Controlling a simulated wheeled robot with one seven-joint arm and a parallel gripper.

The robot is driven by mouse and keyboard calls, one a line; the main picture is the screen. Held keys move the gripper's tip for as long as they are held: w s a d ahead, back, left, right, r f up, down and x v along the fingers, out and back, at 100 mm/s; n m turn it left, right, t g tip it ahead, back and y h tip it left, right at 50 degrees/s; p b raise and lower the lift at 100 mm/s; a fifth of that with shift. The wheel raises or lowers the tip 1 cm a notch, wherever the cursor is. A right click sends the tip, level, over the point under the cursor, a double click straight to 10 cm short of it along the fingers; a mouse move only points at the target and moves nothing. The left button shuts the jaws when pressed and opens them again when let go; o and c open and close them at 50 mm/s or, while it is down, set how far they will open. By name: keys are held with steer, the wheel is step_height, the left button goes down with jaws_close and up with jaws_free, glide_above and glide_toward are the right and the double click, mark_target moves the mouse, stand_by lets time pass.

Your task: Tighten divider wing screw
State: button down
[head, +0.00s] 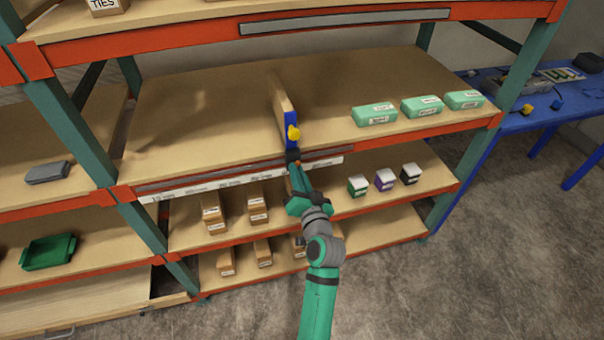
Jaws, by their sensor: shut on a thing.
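The divider (280,98) is an upright wooden panel standing on the middle shelf (200,115), with a blue clamp (291,119) at its front end. The yellow wing screw (293,132) sits on the front of the blue clamp. My gripper (293,147) is right at the wing screw, reaching up to it from below and in front. It is shut on the wing screw. The fingertips are small and dark here, and the lower part of the screw is partly hidden by them.
Green boxes (421,105) stand to the right on the same shelf. A scale strip (250,169) runs along its front edge. A teal upright (72,130) is at left. The shelf left of the divider is clear.

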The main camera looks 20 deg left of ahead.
steer(key=shift+s+a, duration=0.1)
steer(key=shift+a, duration=0.1)
steer(key=shift+d, duration=0.15)
steer(key=c, duration=1.8)
jaws_free()
steer(key=shift+v, duration=5.45)
steer(key=shift+d, duration=0.1)
